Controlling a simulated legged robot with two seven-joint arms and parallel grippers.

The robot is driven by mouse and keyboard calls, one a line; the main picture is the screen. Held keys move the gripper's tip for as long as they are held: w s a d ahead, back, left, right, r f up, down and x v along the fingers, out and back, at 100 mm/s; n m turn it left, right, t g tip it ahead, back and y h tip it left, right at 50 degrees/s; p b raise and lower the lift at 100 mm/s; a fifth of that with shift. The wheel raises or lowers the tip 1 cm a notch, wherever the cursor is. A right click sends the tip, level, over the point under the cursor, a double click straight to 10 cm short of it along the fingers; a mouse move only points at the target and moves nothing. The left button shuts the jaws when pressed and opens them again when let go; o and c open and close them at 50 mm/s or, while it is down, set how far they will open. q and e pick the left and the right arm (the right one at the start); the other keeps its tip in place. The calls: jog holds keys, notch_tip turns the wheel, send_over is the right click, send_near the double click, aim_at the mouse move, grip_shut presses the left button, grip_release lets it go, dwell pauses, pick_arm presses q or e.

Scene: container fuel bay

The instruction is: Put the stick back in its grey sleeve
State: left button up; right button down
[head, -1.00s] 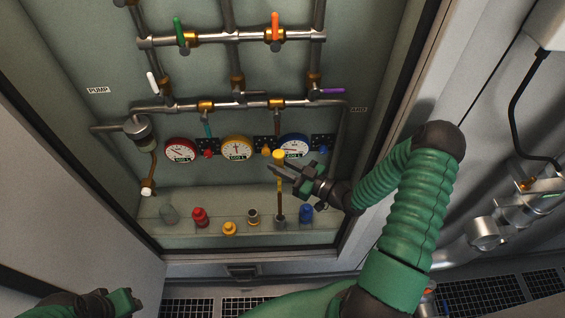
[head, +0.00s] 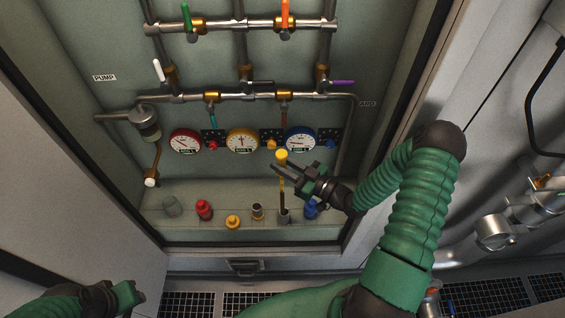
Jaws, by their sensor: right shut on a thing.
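The stick (head: 282,156) has a yellow top and a darker lower part and stands close to upright. My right gripper (head: 284,177) is shut on it below the yellow top. The grey sleeve (head: 284,216) stands on the cabinet ledge under the stick. The stick's lower end meets the sleeve's mouth and seems to be inside it; how deep, I cannot tell. My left gripper (head: 130,294) is at the lower left, away from the cabinet; its jaws are not clear.
On the ledge (head: 187,226) are a red cap (head: 204,210), a yellow cap (head: 233,222), a dark-mouthed fitting (head: 257,211) and a blue cap (head: 311,209) close right of the sleeve. Gauges (head: 242,141) and pipes (head: 190,97) are behind. The cabinet frame (head: 372,180) is right.

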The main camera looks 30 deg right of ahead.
jog(key=f+b, duration=0.2)
jog(key=f, duration=0.1)
jog(key=shift+d+f, duration=0.15)
jog(key=shift+d, duration=0.05)
notch_tip(320, 180, down, 5)
jog(key=b, duration=0.4)
jog(key=shift+a+f, duration=0.1)
jog(key=shift+f, duration=0.05)
jog(key=b, duration=1.1)
send_over(282, 208)
notch_tip(282, 208, down, 13)
jog(key=shift+s+a+f+b, duration=0.1)
jog(key=shift+a+f+b, duration=0.05)
jog(key=shift+f+b, duration=1.25)
jog(key=shift+s+a+f+b, duration=0.1)
jog(key=shift+f+b, duration=0.95)
jog(key=shift+f, duration=0.55)
jog(key=shift+w+d, duration=0.1)
jog(key=shift+d, duration=0.1)
